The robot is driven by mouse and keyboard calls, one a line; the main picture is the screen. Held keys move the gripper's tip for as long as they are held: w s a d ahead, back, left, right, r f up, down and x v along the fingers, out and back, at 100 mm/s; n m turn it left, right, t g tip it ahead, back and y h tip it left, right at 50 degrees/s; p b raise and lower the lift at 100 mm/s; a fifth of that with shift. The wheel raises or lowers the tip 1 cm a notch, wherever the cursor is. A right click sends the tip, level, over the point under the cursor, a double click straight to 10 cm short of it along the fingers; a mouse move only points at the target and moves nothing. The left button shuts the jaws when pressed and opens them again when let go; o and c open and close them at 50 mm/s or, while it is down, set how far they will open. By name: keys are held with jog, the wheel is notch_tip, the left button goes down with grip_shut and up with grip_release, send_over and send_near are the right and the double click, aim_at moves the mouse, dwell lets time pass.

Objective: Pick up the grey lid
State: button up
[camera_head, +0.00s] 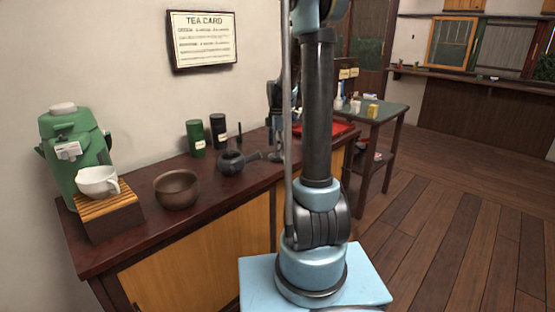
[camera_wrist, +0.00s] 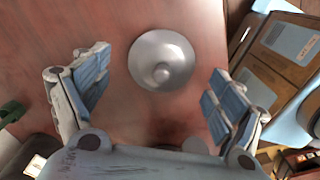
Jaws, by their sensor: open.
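The grey lid (camera_wrist: 162,60) is a round, shiny disc with a small knob at its middle. In the wrist view it lies on the reddish-brown counter top, between and a little beyond the fingers of my gripper (camera_wrist: 159,68). The fingers are spread wide, with a gap to the lid on both sides, and hold nothing.
On the counter (camera_head: 225,190) stand a dark teapot (camera_head: 232,162), two dark canisters (camera_head: 195,138), a brown bowl (camera_head: 177,189), a white cup (camera_head: 97,181) on a wooden stand and a green dispenser (camera_head: 72,145). A red tray (camera_head: 340,129) lies beyond my arm.

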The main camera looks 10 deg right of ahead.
jog(key=shift+f, duration=1.05)
jog(key=shift+c, duration=0.4)
jog(key=c, duration=1.4)
jog(key=shift+r, duration=0.1)
